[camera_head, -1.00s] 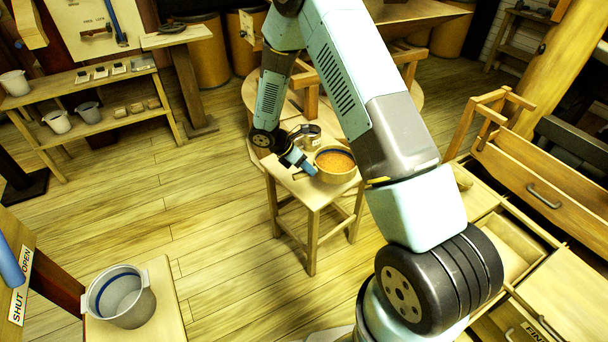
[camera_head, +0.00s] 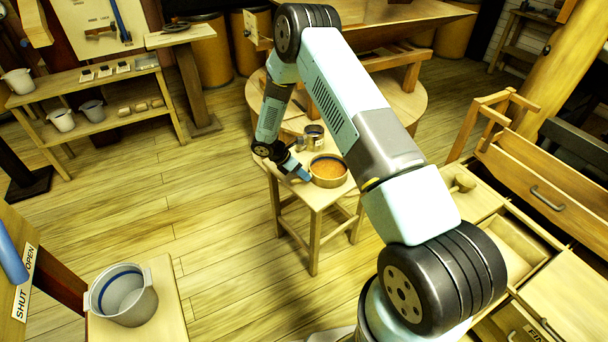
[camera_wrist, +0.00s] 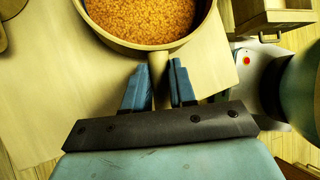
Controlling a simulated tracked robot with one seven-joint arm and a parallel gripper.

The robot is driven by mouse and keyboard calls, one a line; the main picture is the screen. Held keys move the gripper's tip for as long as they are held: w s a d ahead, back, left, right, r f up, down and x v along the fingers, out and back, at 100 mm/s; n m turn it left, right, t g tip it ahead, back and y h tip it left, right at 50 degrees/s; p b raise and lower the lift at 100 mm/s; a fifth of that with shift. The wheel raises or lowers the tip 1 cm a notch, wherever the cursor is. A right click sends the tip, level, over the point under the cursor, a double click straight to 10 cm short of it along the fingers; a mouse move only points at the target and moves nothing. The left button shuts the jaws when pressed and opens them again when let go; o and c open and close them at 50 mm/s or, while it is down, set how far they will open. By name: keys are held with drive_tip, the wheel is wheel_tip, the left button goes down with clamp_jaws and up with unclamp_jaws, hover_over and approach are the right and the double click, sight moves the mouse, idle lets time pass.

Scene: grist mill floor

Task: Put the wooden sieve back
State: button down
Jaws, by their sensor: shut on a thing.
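The wooden sieve (camera_head: 328,171) is a round, pale-rimmed pan full of orange-brown grain. It is over the top of a small wooden stool (camera_head: 316,197), level; I cannot tell whether it rests on it or hangs just above. In the wrist view the sieve (camera_wrist: 140,38) fills the top middle, its near rim just ahead of my fingers. My gripper (camera_head: 307,176) reaches it from the left.
A round wooden platform (camera_head: 408,105) is behind. Open drawers (camera_head: 515,245) are at the right. A grey pot (camera_head: 122,297) sits on a bench at the lower left. Shelves (camera_head: 95,125) stand at the far left.

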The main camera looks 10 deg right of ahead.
drive_tip(key=c, duration=0.9)
unclamp_jaws()
drive_tip(key=shift+f, duration=0.1)
drive_tip(key=shift+a, duration=0.1)
